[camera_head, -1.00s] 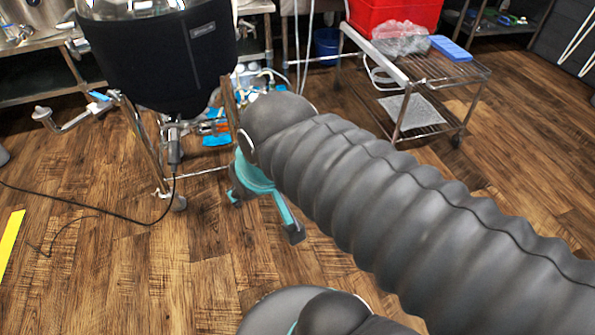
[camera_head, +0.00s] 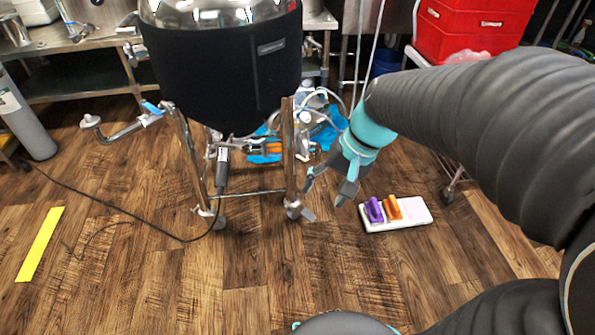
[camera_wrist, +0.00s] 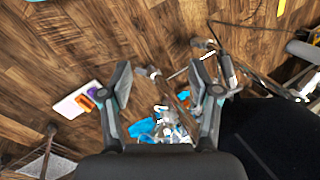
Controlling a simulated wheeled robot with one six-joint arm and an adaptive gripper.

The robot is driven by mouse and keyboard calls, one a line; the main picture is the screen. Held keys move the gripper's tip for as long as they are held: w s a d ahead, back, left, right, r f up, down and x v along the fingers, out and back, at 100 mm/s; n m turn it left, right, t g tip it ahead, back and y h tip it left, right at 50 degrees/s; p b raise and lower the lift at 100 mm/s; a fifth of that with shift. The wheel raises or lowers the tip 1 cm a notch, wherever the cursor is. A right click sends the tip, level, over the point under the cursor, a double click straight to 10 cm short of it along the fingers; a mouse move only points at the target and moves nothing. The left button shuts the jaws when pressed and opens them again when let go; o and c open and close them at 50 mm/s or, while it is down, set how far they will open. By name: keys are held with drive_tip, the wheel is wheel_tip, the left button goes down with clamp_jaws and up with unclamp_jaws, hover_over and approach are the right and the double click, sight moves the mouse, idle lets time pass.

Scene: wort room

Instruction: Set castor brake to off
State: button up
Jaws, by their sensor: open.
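A steel vessel in a black jacket (camera_head: 225,75) stands on legs with castors. The right front castor (camera_head: 294,209) has a grey tab at its side, perhaps the brake lever; its setting is too small to tell. Another castor (camera_head: 210,219) is at the left front leg. My gripper (camera_head: 327,188) is open and empty, pointing down just right of and above the right front castor, apparently apart from it. In the wrist view, my gripper (camera_wrist: 167,85) has its fingers spread, with what looks like a castor (camera_wrist: 151,72) between them, beyond the tips.
A white tray with a purple and an orange-handled item (camera_head: 396,221) lies on the floor right of my gripper. A black cable (camera_head: 110,208) runs across the floor at left. Red crates (camera_head: 470,28) stand at the back right. The wooden floor in front is mostly clear.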

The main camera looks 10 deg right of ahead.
sight(311, 217)
drive_tip(key=w+d+f+m+t+y+b, duration=0.15)
drive_tip(key=w+f+m+y, duration=0.35)
drive_tip(key=w+f, duration=0.6)
drive_tip(key=w+d+f+m+y+b, duration=0.1)
drive_tip(key=w+f+m+y+b, duration=0.2)
drive_tip(key=w+f+m+y, duration=0.7)
drive_tip(key=d+f+m+t+h+b, duration=0.1)
drive_tip(key=d+f+m+t+h, duration=0.1)
drive_tip(key=f, duration=0.8)
drive_tip(key=w+d+f+m+t+h+b, duration=0.1)
drive_tip(key=d+f+m+t+h, duration=0.1)
drive_tip(key=f, duration=0.9)
drive_tip(key=d+f+m+t+h, duration=0.2)
drive_tip(key=d+f+t, duration=0.4)
drive_tip(key=f, duration=0.4)
drive_tip(key=shift+w+f+m+b, duration=0.2)
drive_tip(key=shift+m+b, duration=0.2)
drive_tip(key=shift+m, duration=0.5)
drive_tip(key=b+x, duration=0.1)
drive_tip(key=x, duration=1.2)
drive_tip(key=shift+w+f, duration=0.1)
drive_tip(key=shift+w, duration=0.25)
